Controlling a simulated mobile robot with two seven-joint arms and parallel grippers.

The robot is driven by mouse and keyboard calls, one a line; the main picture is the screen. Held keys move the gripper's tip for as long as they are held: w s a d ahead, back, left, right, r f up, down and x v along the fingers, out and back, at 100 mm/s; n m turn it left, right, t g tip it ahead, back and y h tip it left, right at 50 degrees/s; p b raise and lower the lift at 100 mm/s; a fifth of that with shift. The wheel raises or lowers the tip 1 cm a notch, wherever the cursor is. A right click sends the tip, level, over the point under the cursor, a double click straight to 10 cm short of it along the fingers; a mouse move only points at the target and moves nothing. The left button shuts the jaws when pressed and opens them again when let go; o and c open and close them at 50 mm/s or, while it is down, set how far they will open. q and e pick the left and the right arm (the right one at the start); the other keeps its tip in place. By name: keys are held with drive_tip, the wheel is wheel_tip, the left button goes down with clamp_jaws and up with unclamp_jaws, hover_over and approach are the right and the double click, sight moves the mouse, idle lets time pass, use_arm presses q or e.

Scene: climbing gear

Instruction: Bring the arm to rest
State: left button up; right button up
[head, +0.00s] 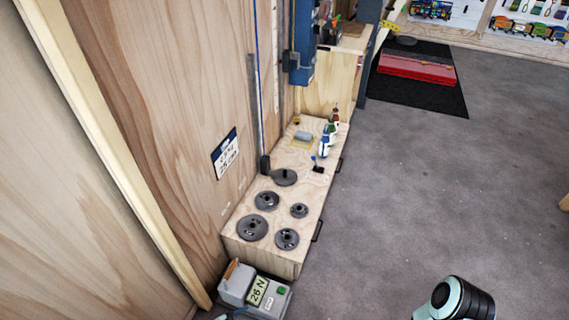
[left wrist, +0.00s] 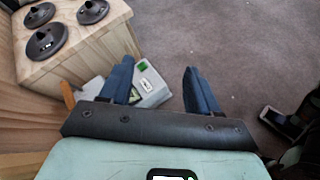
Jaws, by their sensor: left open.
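My left gripper (left wrist: 160,82) shows in the left wrist view with its two blue fingers spread apart. Nothing is between the fingertips that it holds. Beyond and partly behind the left finger is a grey device (left wrist: 152,90) with a green button. The same device (head: 250,296) stands at the bottom of the head view, with a display reading "26 N". My right gripper is not seen in either view; a dark and pale green link of mine shows at the bottom right of the head view.
A low wooden cabinet (head: 265,258) with side handles carries several dark round discs (head: 252,228) and small items. A plywood wall (head: 150,110) rises on the left. Grey floor (head: 430,190) is open on the right. A red case (head: 418,66) lies on a black mat (head: 425,95).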

use_arm(q)
drive_tip(key=s+d+r+m+g, duration=0.3)
drive_tip(key=s+d+m+g, duration=0.5)
drive_tip(key=s+d+m, duration=0.45)
drive_tip(key=s+a+r+m+g+y, duration=0.2)
drive_tip(key=s+a+r+m+y, duration=0.3)
drive_tip(key=s+a+r+m, duration=0.45)
wheel_tip(320, 180, down, 12)
drive_tip(key=w+d+n+t+b, duration=0.1)
drive_tip(key=n+t+b, duration=0.15)
drive_tip(key=b, duration=0.85)
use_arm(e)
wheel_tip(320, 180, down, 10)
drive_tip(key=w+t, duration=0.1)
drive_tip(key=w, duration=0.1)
use_arm(q)
wheel_tip(320, 180, up, 14)
drive_tip(key=g+p, duration=0.2)
drive_tip(key=p, duration=1.3)
drive_tip(key=shift+d+r+n, duration=0.2)
drive_tip(key=shift+d+n, duration=0.15)
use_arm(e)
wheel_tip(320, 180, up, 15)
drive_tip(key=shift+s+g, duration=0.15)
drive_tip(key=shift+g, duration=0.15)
use_arm(q)
drive_tip(key=shift+s+f, duration=0.1)
drive_tip(key=shift+s, duration=0.15)
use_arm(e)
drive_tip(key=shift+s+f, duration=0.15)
